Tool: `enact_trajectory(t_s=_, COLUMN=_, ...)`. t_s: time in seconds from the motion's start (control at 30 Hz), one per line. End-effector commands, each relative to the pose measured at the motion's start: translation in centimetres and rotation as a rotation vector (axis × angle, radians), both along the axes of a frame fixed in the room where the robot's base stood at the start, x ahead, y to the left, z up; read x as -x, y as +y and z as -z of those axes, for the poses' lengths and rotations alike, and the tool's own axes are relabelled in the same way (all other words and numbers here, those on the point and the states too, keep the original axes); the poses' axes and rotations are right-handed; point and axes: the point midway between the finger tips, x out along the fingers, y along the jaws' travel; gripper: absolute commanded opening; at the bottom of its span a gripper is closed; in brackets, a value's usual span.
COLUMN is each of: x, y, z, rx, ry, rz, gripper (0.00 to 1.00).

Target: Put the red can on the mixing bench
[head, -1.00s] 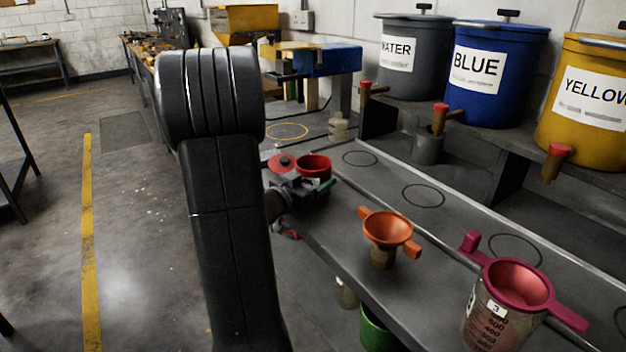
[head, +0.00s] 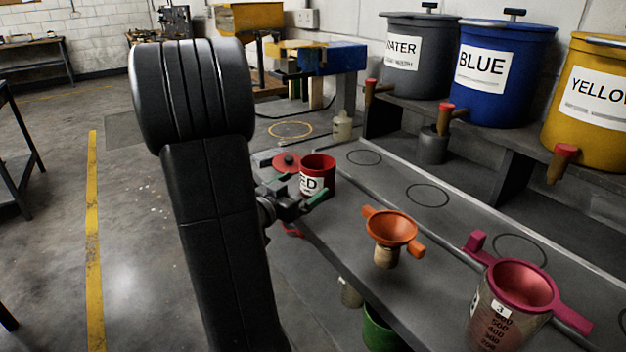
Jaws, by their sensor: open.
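The red can (head: 317,168) stands upright and open-topped on the grey mixing bench (head: 345,235), near its left edge. Its white label, ending in "ED", shows. A flat red disc with a dark knob (head: 286,162), like a lid, is just left of it. My gripper (head: 304,199) is open just in front of the can, low beside its base. One green-tipped finger shows right of the gripper body; the other finger is hard to make out. No can is seen between the fingers. My arm hides the bench's left part.
An orange funnel (head: 391,229) and a measuring jug with a pink funnel (head: 522,288) stand nearer on the bench. WATER, BLUE (head: 503,80) and YELLOW tubs with taps stand on a raised shelf at right. A ringed spot (head: 427,195) behind the funnel is bare.

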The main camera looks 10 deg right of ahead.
Motion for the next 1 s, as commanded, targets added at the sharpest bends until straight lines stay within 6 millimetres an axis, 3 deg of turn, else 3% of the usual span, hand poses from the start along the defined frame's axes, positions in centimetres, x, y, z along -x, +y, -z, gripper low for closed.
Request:
enact_trajectory(t_s=0.1, x=1.4, y=2.0, z=0.0, rx=0.0, ry=0.0, rz=-0.004, gripper=0.99)
enact_trajectory(t_s=0.3, x=2.9, y=3.9, z=0.0, rx=0.0, ry=0.0, rz=-0.003, gripper=0.99)
enact_trajectory(t_s=1.0, x=3.5, y=4.5, z=0.0, rx=0.0, ry=0.0, rz=0.001, gripper=0.99)
